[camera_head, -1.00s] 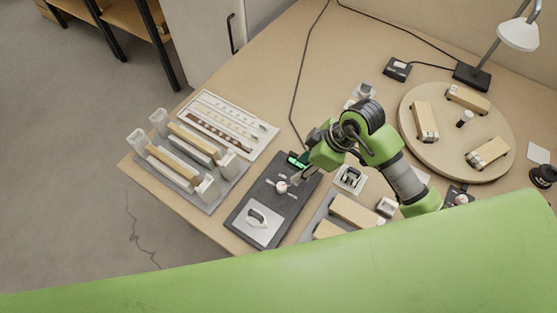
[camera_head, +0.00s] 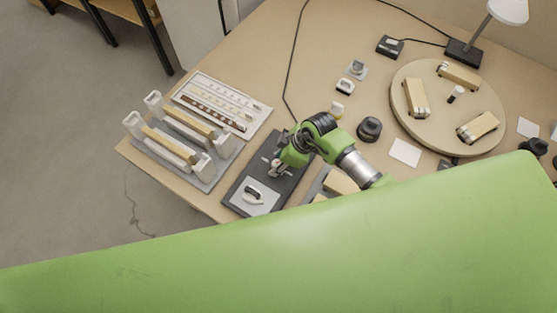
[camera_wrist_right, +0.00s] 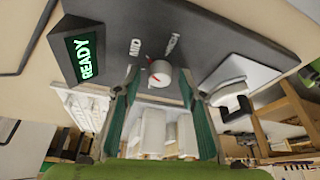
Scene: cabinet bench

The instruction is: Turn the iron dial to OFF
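The iron dial (camera_wrist_right: 158,72) is a small white round knob with a red mark, on a dark panel. The labels MID and HIGH are readable beside it; no OFF label is readable. My right gripper (camera_wrist_right: 159,80) is open, with its two fingertips on either side of the dial; I cannot tell whether they touch it. In the head view the right gripper (camera_head: 276,169) is over the dark iron station (camera_head: 238,200) and hides the dial. The small iron (camera_head: 254,191) rests on the pale plate of the station. My left gripper is not in view.
A green READY display (camera_wrist_right: 85,57) stands on the panel near the dial. A grey rack (camera_head: 205,180) with upright posts is left of the station, with a pale tray (camera_head: 262,108) behind it. A round board (camera_head: 438,128) with wooden blocks is at right.

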